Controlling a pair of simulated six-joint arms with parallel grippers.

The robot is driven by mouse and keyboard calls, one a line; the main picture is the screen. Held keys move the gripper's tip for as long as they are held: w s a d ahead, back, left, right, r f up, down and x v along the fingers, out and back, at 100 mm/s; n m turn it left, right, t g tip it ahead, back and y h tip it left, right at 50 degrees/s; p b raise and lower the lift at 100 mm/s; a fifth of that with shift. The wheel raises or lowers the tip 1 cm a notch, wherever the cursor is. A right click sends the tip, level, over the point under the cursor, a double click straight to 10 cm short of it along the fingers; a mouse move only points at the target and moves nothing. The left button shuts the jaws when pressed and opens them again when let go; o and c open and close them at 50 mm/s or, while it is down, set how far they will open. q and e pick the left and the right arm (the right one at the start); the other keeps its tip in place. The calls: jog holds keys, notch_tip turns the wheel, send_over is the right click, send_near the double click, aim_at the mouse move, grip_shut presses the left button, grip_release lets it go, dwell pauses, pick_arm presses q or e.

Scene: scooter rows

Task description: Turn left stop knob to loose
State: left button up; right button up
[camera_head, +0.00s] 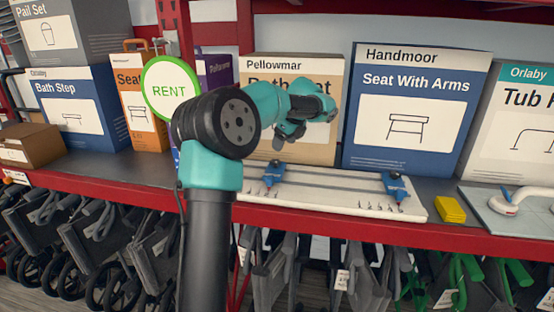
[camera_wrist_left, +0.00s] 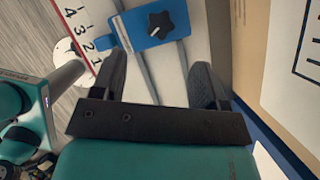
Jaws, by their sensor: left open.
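A white board (camera_head: 330,192) with a blue stop near each end lies on the shelf. The left stop (camera_head: 272,173) and right stop (camera_head: 396,185) each stand on it. My left gripper (camera_head: 284,137) is above and behind the left stop, partly hidden by its own wrist. In the left wrist view its two dark fingers (camera_wrist_left: 160,78) are spread with nothing between them. Ahead of them is a blue stop (camera_wrist_left: 150,24) with a black star-shaped knob (camera_wrist_left: 160,25) bearing a white mark. The fingers are apart from the knob. My right gripper is out of view.
Boxes stand behind the board, including the Pellowmar box (camera_head: 325,75) and the blue Handmoor box (camera_head: 415,110). A yellow block (camera_head: 450,209) lies right of the board. A number scale (camera_wrist_left: 82,30) runs beside the stop. The red shelf edge (camera_head: 330,222) is in front.

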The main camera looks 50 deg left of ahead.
aim_at(276, 161)
pick_arm(q)
jog(key=x, duration=0.8)
jog(key=shift+a+f, duration=0.1)
jog(key=shift+c, duration=0.3)
jog(key=c, duration=0.9)
jog(key=shift+o, duration=0.2)
